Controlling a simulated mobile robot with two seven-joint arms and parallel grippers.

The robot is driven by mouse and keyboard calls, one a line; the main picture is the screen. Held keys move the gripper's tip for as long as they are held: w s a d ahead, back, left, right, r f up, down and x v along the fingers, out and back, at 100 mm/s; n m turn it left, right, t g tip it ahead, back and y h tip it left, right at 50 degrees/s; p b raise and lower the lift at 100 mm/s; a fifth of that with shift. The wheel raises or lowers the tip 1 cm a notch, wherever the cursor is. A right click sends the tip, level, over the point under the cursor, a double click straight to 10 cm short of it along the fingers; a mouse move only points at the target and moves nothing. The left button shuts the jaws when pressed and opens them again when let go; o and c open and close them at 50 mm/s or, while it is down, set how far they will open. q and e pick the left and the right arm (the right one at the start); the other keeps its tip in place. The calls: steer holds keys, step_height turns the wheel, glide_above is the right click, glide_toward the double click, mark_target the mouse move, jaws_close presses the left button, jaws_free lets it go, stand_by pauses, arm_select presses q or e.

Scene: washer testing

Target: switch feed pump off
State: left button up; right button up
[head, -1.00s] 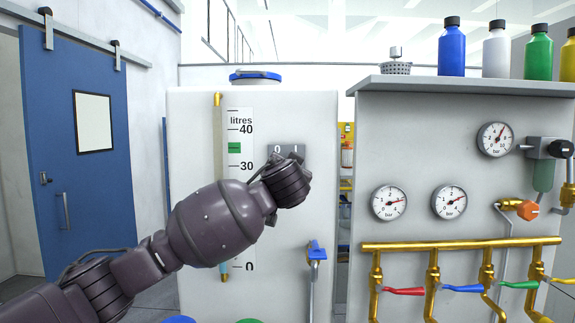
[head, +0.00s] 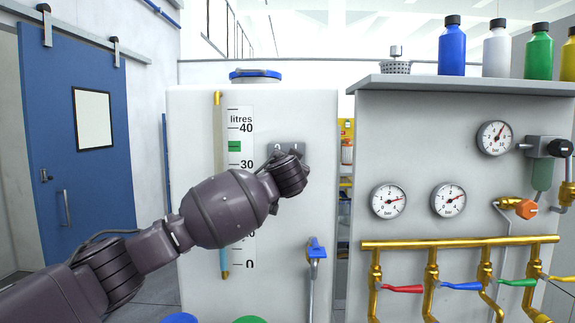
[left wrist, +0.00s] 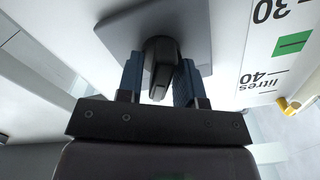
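The feed pump switch is a grey square plate (head: 289,147) on the front of the white tank cabinet, right of the litres scale. Its marks are now largely covered by my left wrist in the head view. In the left wrist view the plate (left wrist: 195,30) carries a black knob (left wrist: 158,68). My left gripper (left wrist: 159,72) has its two dark blue fingers apart, one on each side of the knob. Small gaps show beside the knob's handle; contact is not clear. In the head view the fingers and knob are hidden behind my wrist. My right gripper is not in view.
A blue-handled tap (head: 316,248) sits below the switch. To the right, a panel holds gauges (head: 388,202) and a brass pipe (head: 460,242) with coloured valve levers. Bottles (head: 452,50) stand on its shelf. A blue door (head: 78,140) is at left.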

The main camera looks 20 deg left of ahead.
arm_select(q)
jaws_close()
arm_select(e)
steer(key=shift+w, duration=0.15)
